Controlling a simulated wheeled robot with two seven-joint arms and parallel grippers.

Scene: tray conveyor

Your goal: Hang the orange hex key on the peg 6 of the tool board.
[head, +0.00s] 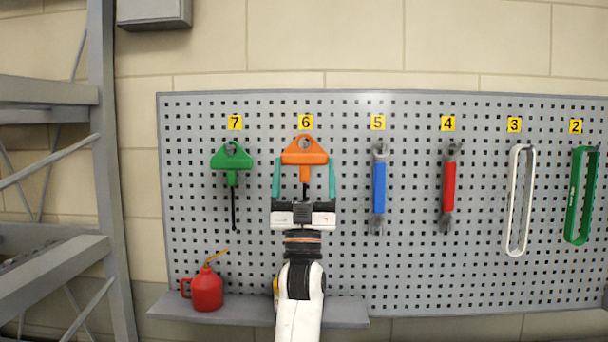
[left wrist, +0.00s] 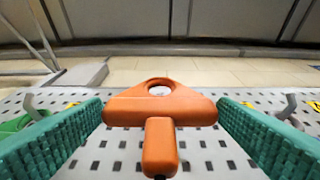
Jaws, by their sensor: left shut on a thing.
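The orange hex key (head: 304,156) has a triangular handle with a round hole at its top and a dark shaft pointing down. It is upright in front of the tool board (head: 270,265), just under label 6 (head: 305,122). My left gripper (head: 304,180) comes from below and is shut on the handle, one green finger at each side. The left wrist view shows the handle (left wrist: 160,108) between the fingers, with something pale in its hole. I cannot tell whether peg 6 passes through the hole. My right gripper is out of view.
A green hex key (head: 231,158) hangs at 7, a blue wrench (head: 379,188) at 5 and a red wrench (head: 448,187) at 4. A white loop tool (head: 516,230) and a green one (head: 575,220) hang further right. A red oil can (head: 207,290) stands on the shelf (head: 345,312).

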